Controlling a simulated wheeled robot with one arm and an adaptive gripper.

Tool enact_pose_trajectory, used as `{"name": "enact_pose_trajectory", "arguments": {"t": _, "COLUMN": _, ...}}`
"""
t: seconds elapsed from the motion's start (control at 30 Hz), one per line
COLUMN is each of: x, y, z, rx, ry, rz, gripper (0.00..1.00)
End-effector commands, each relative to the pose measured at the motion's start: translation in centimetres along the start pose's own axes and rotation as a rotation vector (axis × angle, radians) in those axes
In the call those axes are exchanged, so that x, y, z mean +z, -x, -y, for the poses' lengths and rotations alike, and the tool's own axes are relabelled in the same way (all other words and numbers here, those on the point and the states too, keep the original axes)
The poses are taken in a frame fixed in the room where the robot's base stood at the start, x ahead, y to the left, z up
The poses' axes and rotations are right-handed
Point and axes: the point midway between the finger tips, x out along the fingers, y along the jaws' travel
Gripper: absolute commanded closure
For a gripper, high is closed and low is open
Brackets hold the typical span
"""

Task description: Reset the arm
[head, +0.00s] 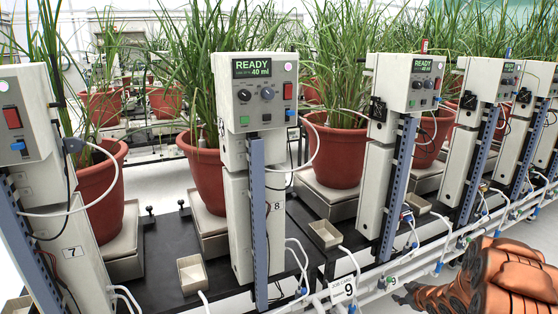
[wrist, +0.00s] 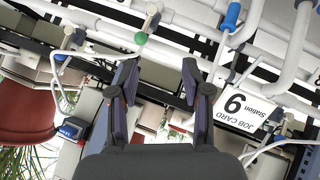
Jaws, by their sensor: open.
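My gripper (wrist: 158,82) is open in the wrist view, with its two dark fingers apart and nothing between them. Beyond the fingers are white pipes and a white job card (wrist: 247,110) reading Station 9, seen upside down. In the head view my orange arm (head: 490,280) shows at the lower right; the gripper itself is not clearly visible there. The number 9 card (head: 343,289) hangs on the front rail, to the left of my arm.
Several grey station posts with control boxes stand in a row, one box (head: 257,92) reading READY 40 ml. Red pots (head: 336,150) with grassy plants sit behind them on scales. White pipes (head: 395,277) run along the front. Small beige trays (head: 192,274) stand on the black bench.

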Motion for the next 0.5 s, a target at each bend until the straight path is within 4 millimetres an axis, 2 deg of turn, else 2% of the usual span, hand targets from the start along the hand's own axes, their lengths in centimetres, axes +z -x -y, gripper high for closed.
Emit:
{"name": "enact_pose_trajectory", "arguments": {"t": 0.03, "x": -1.8, "y": 1.8, "z": -1.0, "rx": 0.014, "ry": -0.001, "rz": 0.027, "gripper": 0.52}}
{"name": "enact_pose_trajectory", "arguments": {"t": 0.2, "x": -4.9, "y": 6.5, "z": -2.9, "rx": 0.056, "ry": -0.03, "rz": 0.138, "gripper": 0.52}}
{"name": "enact_pose_trajectory", "arguments": {"t": 0.5, "x": -9.6, "y": 16.0, "z": -3.9, "rx": 0.106, "ry": -0.113, "rz": 0.323, "gripper": 0.52}}
